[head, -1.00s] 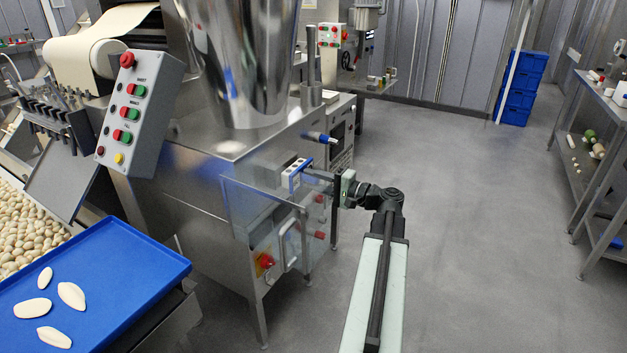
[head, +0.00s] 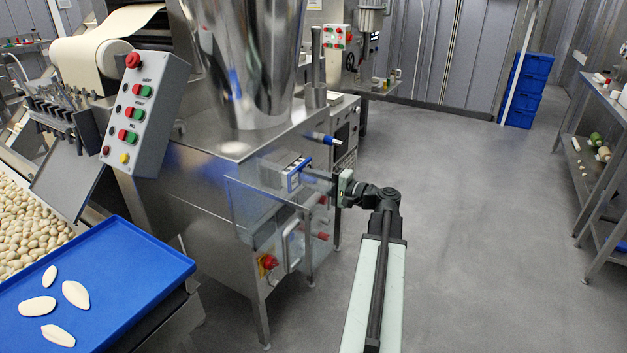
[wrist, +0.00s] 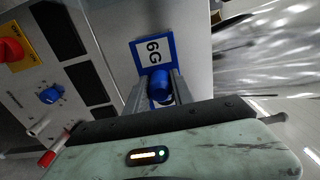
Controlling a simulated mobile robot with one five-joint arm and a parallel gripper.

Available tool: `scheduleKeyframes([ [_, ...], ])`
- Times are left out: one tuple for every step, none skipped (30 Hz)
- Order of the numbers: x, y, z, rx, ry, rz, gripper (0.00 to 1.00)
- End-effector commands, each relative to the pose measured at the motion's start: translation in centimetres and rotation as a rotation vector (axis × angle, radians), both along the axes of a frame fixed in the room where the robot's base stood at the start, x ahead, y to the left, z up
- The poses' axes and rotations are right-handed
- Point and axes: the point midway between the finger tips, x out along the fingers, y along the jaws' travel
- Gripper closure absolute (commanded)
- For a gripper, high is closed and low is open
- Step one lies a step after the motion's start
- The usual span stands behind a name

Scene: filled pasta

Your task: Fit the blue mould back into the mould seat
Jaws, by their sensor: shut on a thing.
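The blue mould (head: 294,174) is a small block with a blue-framed pale face, near the side of the steel machine under the hopper. In the wrist view its white label with dark characters (wrist: 154,52) and blue knob (wrist: 160,84) show. My gripper (head: 325,177) is shut on the knob; in the wrist view its two fingers (wrist: 156,92) lie either side of it. The mould is held roughly level. I cannot make out the mould seat; the mould and clear guard cover that part of the machine. Whether the mould touches the machine cannot be told.
A clear guard panel (head: 258,210) stands close to the mould. A button box (head: 146,112) and a blue tray (head: 100,285) with pasta are at left. The floor (head: 470,220) at right is free.

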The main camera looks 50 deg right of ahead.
Motion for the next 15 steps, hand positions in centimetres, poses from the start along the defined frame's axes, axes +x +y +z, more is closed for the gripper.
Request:
scheduleKeyframes([
  [0.13,0.04,0.05,0.0,-0.002,0.001,1.0],
  [0.2,0.06,0.05,0.0,-0.002,0.001,1.0],
  [0.29,0.09,0.05,0.0,-0.002,0.001,1.0],
  [0.34,0.11,0.05,0.0,-0.002,0.001,1.0],
  [0.41,0.13,0.05,0.0,-0.002,0.001,1.0],
  [0.5,0.15,0.05,0.0,-0.002,0.001,1.0],
  [0.57,0.17,0.05,0.0,-0.002,0.001,1.0],
  [0.62,0.18,0.05,0.0,-0.002,0.001,1.0],
  [0.7,0.2,0.05,0.0,-0.002,0.001,1.0],
  [0.77,0.22,0.05,0.0,-0.002,0.001,1.0],
  [0.83,0.23,0.05,0.0,-0.002,0.001,1.0],
  [0.91,0.25,0.05,0.0,-0.002,0.001,1.0],
  [0.97,0.26,0.05,0.0,-0.002,0.001,1.0],
  [1.03,0.26,0.05,0.0,-0.002,0.001,1.0],
  [1.11,0.28,0.05,0.0,-0.002,0.001,1.0],
])
